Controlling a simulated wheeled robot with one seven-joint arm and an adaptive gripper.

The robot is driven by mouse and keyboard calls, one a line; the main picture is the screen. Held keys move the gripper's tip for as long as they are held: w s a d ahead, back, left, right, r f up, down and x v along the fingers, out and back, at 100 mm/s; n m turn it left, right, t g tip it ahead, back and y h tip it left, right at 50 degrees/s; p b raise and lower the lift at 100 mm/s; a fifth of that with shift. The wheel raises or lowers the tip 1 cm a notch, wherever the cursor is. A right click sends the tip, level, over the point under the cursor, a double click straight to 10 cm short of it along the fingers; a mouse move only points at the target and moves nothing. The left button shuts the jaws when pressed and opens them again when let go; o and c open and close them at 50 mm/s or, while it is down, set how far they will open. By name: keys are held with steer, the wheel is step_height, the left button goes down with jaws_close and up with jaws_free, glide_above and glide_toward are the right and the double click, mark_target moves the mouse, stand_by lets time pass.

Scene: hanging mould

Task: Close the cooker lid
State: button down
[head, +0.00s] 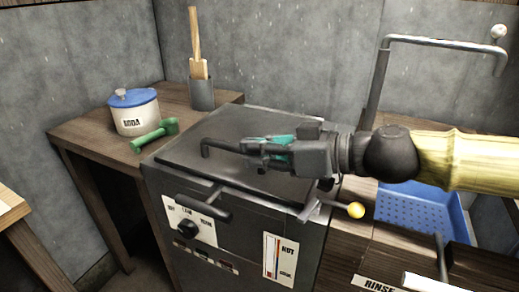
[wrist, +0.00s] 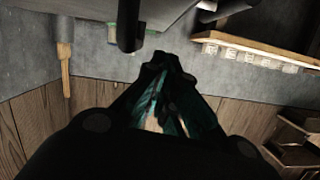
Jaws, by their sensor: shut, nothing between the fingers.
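The cooker (head: 240,250) is a dark grey box with a dial, a gauge marked HOT and a bar on its front. Its dark lid (head: 195,155) lies about flat across the top; I cannot tell whether it is fully seated. A bent bar handle (head: 206,148) stands on the lid, partly hidden behind my gripper. My gripper (head: 250,150) is shut and empty, held sideways just over the lid beside the handle. In the wrist view its fingertips (wrist: 160,62) meet, and a dark bar (wrist: 131,30) is close beyond them. Contact with it is unclear.
A wooden table (head: 75,132) at left bears a blue-lidded SODA pot (head: 135,115), a green tool (head: 155,133) and a grey holder (head: 202,95) with a wooden paddle. A blue basin (head: 405,212), a bent pipe (head: 440,43) and a yellow-knobbed lever (head: 356,210) are at right.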

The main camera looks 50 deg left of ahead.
steer(key=shift+r, duration=0.1)
steer(key=w+d+r+p, duration=0.3)
steer(key=d+r, duration=0.3)
steer(key=d, duration=0.3)
steer(key=shift+w+p, duration=0.4)
steer(key=shift+p, duration=0.4)
